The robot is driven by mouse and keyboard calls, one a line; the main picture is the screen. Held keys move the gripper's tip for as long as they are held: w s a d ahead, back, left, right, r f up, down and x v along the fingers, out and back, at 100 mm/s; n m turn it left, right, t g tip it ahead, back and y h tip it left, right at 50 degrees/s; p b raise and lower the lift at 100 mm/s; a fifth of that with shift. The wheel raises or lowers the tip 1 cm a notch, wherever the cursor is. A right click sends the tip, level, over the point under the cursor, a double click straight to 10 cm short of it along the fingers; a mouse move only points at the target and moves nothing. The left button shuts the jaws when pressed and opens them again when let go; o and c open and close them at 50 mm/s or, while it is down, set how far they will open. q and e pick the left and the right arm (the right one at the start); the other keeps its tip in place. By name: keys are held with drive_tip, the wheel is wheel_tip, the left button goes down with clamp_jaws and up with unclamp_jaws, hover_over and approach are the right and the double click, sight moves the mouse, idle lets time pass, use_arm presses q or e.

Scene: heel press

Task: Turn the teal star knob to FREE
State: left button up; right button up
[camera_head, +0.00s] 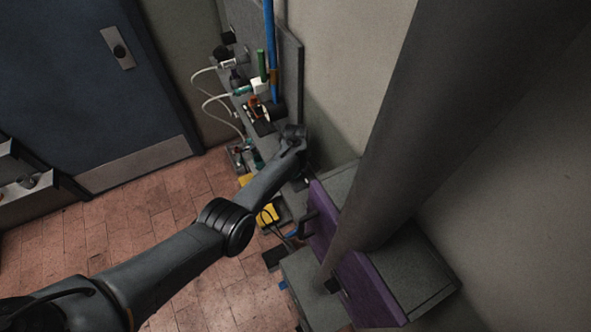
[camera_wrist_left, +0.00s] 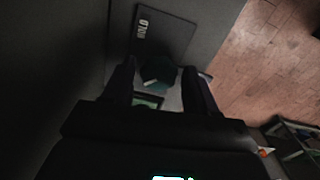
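The teal star knob (camera_wrist_left: 158,72) shows dark and dim in the left wrist view, in front of a grey panel. The two fingers of my left gripper (camera_wrist_left: 159,88) stand apart, one on each side of the knob. I cannot tell whether either finger touches it. A dark plate (camera_wrist_left: 165,34) behind the knob carries pale sideways lettering that seems to read HOLD. I cannot make out the word FREE or a pointer on the knob. In the head view my left arm reaches to the bench by the wall, and its fingertips cannot be made out. My right gripper is in neither view.
In the head view a purple panel (camera_head: 355,270) stands to the right of my left arm. A blue upright pipe (camera_head: 271,50), white cables (camera_head: 212,99) and small fittings crowd the wall bench. A yellow part (camera_head: 267,214) lies near my forearm. The brick floor (camera_head: 180,215) is clear.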

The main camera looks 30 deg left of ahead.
use_arm(q)
drive_tip(key=shift+o, duration=0.7)
drive_tip(key=shift+r, duration=0.55)
wheel_tip(320, 180, up, 10)
drive_tip(key=p, duration=0.1)
drive_tip(key=shift+p, duration=0.4)
drive_tip(key=shift+f, duration=0.15)
